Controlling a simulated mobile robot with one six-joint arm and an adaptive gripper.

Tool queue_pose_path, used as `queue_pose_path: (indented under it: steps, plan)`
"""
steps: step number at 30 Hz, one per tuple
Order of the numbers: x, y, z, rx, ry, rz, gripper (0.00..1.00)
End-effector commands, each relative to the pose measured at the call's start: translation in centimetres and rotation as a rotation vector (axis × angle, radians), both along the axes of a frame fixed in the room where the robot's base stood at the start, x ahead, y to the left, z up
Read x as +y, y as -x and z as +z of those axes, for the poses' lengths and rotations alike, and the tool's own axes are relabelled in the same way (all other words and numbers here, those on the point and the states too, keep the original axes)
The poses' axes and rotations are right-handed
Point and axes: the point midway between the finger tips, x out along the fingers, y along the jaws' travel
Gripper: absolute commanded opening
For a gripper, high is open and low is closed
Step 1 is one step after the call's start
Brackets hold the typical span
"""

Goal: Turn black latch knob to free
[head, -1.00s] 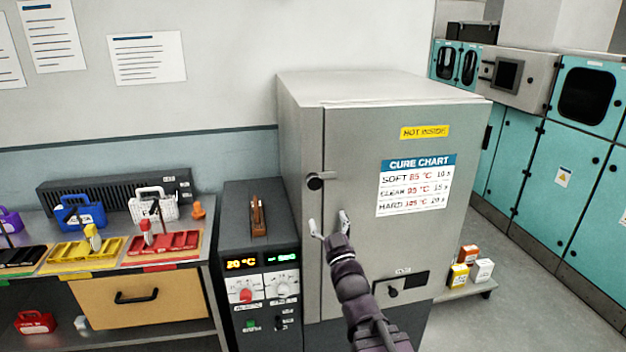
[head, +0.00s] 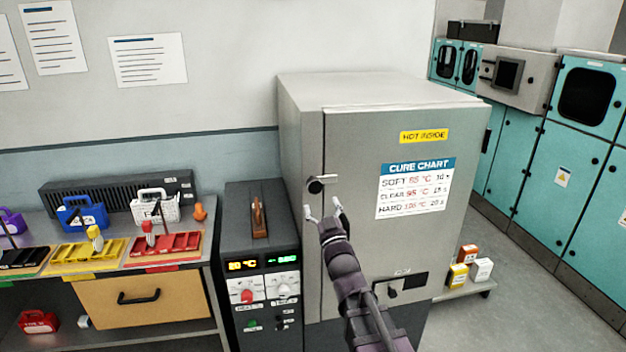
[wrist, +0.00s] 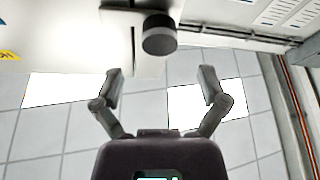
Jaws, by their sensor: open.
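The black latch knob (head: 316,184) is on the left side of the grey oven door (head: 350,150), with a short light bar reaching right from it. In the wrist view the round black knob (wrist: 159,35) stands out from the door beyond my fingertips, near the middle. My gripper (head: 322,209) is open and empty, just below the knob in the head view. In the wrist view my gripper (wrist: 160,85) has its two fingers spread to either side of the knob's line, apart from it.
A dark control unit (head: 262,265) with dials and displays stands left of the oven. A workbench (head: 30,272) with coloured trays and carriers is further left. Small boxes (head: 481,268) sit on a low shelf at right. Open floor lies right of the oven.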

Motion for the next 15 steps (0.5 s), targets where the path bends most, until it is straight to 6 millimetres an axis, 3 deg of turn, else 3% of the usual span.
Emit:
queue_pose_path:
  steps: [6,15]
  plan:
    - [1.2,-3.4,1.6,0.0,0.0,0.0,0.93]
    - [2.3,-6.2,2.8,0.0,-0.001,-0.001,0.93]
